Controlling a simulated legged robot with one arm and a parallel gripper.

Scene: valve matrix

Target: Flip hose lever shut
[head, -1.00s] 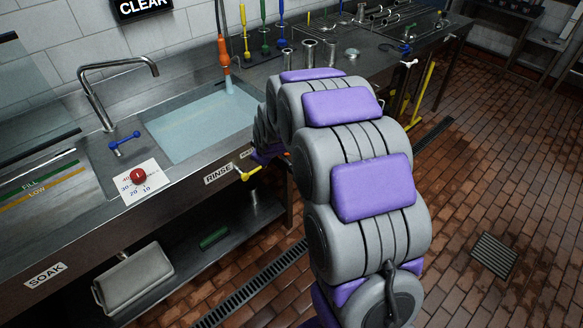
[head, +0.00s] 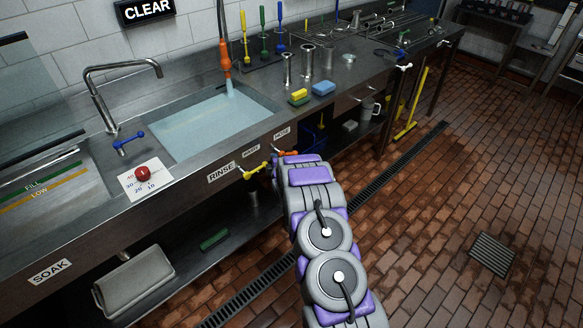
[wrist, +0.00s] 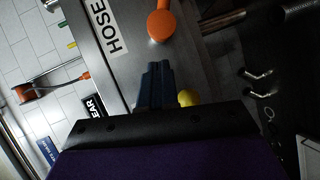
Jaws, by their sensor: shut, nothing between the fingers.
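The orange hose lever (wrist: 160,24) shows in the wrist view beside the HOSE label (wrist: 108,28) on the counter's front. In the head view the lever (head: 288,153) is a small orange piece, partly covered by my arm. My gripper (wrist: 158,68) has its dark fingers shut together and empty. The fingertips point toward the lever, with a small gap showing in the wrist view. In the head view my gripper is mostly hidden by my arm. The orange hose nozzle (head: 225,58) hangs over the sink, and water runs from it.
A yellow lever (head: 256,171) sits left of the hose lever; a yellow knob (wrist: 188,97) shows close by my fingers in the wrist view. The sink (head: 215,120) holds water. Sponges (head: 299,97) lie on the counter.

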